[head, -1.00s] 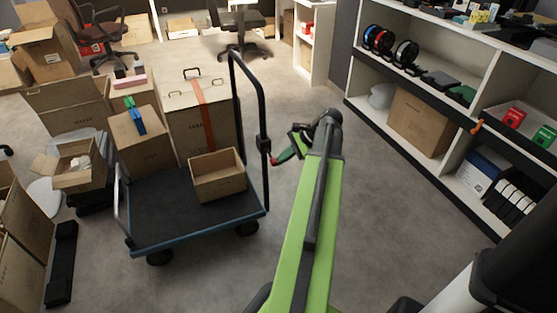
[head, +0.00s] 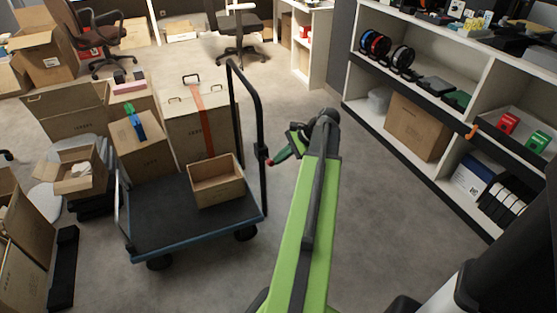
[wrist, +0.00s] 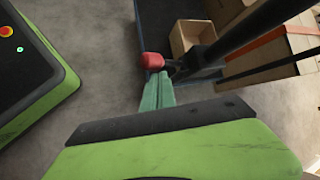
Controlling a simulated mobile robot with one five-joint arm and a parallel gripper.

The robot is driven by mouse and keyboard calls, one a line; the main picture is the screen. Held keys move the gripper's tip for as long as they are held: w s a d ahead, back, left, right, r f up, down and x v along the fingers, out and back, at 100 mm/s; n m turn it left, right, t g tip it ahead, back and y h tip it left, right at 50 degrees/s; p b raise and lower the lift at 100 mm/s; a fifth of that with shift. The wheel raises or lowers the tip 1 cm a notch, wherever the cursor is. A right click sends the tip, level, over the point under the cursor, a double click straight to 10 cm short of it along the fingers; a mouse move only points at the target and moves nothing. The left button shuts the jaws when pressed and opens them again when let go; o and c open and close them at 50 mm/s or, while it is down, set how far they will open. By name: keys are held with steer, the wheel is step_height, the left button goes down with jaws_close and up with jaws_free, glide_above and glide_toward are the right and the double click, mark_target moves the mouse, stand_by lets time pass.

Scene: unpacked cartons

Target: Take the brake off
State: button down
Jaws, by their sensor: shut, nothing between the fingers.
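The blue-edged platform trolley (head: 160,222) stands left of centre with a black push handle (head: 262,110) at its right end. A red knob (head: 270,162) on a dark bracket sits at the handle's near post; it looks like the brake lever. It shows larger in the wrist view (wrist: 152,60), with the bracket (wrist: 203,58) behind it. My gripper (wrist: 157,90) is shut and empty, its green fingers pointing at the red knob. The tips are at or very near the knob; I cannot tell if they touch. In the head view my gripper (head: 284,154) is beside the post.
The trolley carries an open small carton (head: 217,188), a large carton with an orange strap (head: 200,125) and another carton (head: 145,150). A white shelf unit (head: 400,95) stands at the right. More open cartons (head: 78,170) lie left. Grey floor is clear between trolley and shelf.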

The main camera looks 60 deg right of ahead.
steer(key=shift+r+p, duration=0.6)
steer(key=shift+r, duration=0.15)
steer(key=shift+f, duration=0.15)
steer(key=s+d+r+p, duration=0.2)
steer(key=d+r+p, duration=0.2)
steer(key=d, duration=0.4)
steer(key=shift+r, duration=0.3)
steer(key=shift+s, duration=0.1)
